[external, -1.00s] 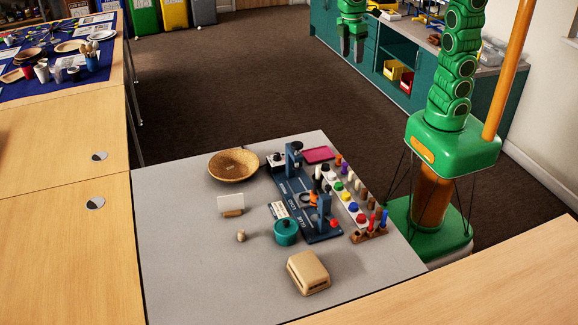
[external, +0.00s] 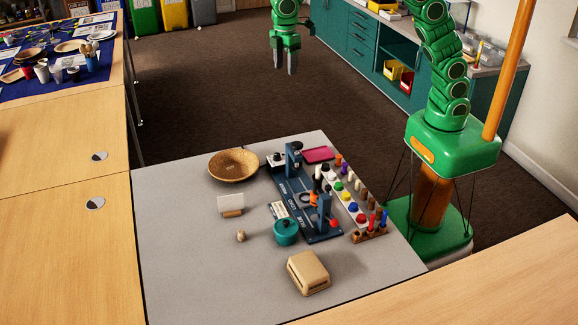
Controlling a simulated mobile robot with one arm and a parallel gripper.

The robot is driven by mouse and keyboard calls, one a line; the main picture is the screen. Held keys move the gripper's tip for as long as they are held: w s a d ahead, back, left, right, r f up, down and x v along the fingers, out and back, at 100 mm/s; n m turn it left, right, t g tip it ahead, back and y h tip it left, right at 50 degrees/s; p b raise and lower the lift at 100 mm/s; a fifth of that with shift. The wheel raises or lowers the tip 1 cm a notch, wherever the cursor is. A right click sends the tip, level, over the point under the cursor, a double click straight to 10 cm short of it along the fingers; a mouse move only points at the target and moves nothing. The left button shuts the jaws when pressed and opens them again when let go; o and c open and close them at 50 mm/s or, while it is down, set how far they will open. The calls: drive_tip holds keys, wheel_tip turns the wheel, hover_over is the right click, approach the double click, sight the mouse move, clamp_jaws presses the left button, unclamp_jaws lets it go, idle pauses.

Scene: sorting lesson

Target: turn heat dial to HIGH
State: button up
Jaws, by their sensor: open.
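My gripper (external: 284,66) hangs open and empty in the air at the top of the external view. Its two grey fingers point down with a gap between them. It is well apart from everything on the grey table. A dark blue device (external: 295,188) with upright parts and white lettering stands on the table's right half. A small black-and-white unit (external: 275,161) sits at its far left end. I cannot tell which part is the heat dial, or its setting; the details are too small.
The grey table (external: 180,265) also holds a wicker bowl (external: 233,165), a teal pot (external: 286,232), a beige box (external: 309,273), a white card (external: 230,204), a pink tray (external: 318,154) and a rack of coloured pieces (external: 370,232). The table's left front is clear.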

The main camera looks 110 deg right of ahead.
sight(277, 154)
drive_tip(key=w+f, duration=0.1)
drive_tip(key=f, duration=1)
drive_tip(key=w+d+f, duration=0.1)
drive_tip(key=f, duration=1.1)
drive_tip(key=w+f, duration=0.1)
drive_tip(key=f, duration=1)
drive_tip(key=shift+d+f, duration=0.15)
drive_tip(key=shift+f, duration=0.2)
drive_tip(key=shift+c, duration=0.5)
drive_tip(key=c, duration=1)
